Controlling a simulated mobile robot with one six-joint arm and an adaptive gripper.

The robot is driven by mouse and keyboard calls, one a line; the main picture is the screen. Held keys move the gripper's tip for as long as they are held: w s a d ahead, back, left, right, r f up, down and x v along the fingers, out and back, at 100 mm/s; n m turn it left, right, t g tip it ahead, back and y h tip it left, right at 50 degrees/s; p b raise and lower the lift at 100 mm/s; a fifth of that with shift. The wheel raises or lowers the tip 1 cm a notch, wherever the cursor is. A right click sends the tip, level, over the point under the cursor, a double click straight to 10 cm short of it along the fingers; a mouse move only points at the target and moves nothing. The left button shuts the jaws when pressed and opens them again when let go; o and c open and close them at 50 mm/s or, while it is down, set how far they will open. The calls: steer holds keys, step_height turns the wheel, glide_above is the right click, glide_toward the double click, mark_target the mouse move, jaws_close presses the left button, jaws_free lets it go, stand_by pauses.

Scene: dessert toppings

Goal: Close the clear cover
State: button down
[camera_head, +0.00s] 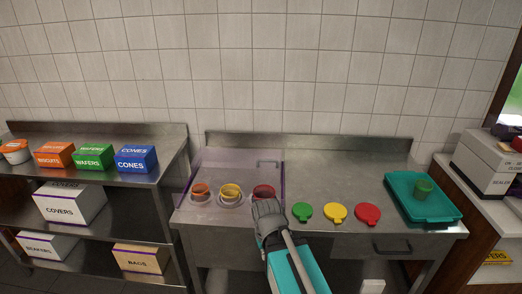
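The clear cover (236,163) is a see-through panel with purplish edges on the left part of the steel counter. A grey handle (268,162) shows near its upper right. I cannot tell exactly how far it stands open. Orange (200,189), yellow (231,191) and red (263,191) cups stand in a row behind or under the clear panel. My gripper (267,207) is in front of the red cup, near the cover's lower right corner. Its fingertips are too small and partly hidden to show whether they are apart. I cannot tell if it touches the cover.
Green (302,211), yellow (336,212) and red (368,214) lids lie on the counter to the right of my gripper. A shelf with boxes stands left. The counter behind the lids is clear.

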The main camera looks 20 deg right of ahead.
steer(key=shift+w+d, duration=0.15)
steer(key=shift+w, duration=0.2)
